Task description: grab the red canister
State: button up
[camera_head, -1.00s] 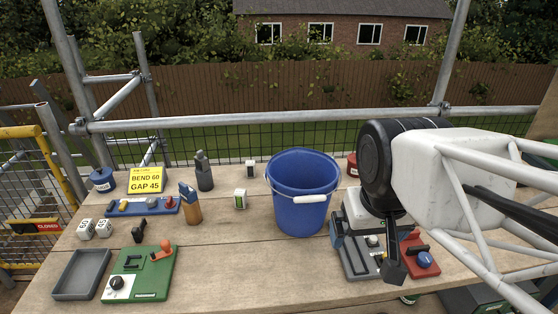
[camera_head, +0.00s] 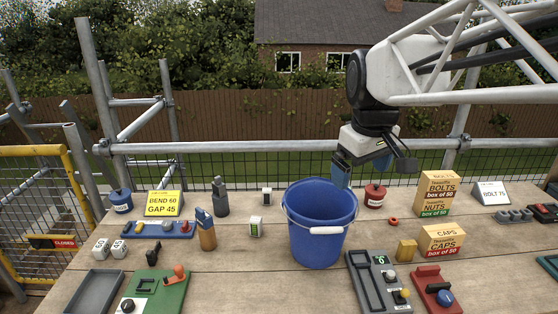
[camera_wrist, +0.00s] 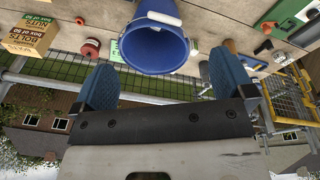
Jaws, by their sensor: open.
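The red canister (camera_head: 375,196) stands upright on the bench, just right of the blue bucket and near the back edge. In the wrist view it shows small at upper left as a red shape (camera_wrist: 91,48), beside the bucket. My gripper (camera_head: 362,172) is in the air above and behind the bucket's right rim, to the upper left of the canister, and does not touch it. In the wrist view its two blue fingers (camera_wrist: 160,85) are spread wide with nothing between them.
The blue bucket (camera_head: 318,238) stands left of the canister. Boxes of bolts and nuts (camera_head: 436,193) and caps (camera_head: 441,240) stand to its right. A red ring (camera_head: 393,221) lies in front. A grey device (camera_head: 378,283) and a red one (camera_head: 437,290) lie nearer. A rail runs behind.

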jog(key=w+a+r+n+g, duration=0.15)
jog(key=w+n, duration=0.55)
jog(key=w, duration=1.6)
jog(key=w+a+f+n, duration=0.2)
jog(key=w+f+n, duration=0.2)
jog(key=w, duration=0.8)
jog(key=w+a+f+n, duration=0.1)
jog(key=w+f+n, duration=0.35)
jog(key=w, duration=0.75)
jog(key=shift+g, duration=0.25)
jog(key=f, duration=2.2)
jog(key=shift+s, duration=0.25)
jog(key=shift+f, duration=0.1)
jog(key=shift+f, duration=1.25)
jog(key=shift+f, duration=0.1)
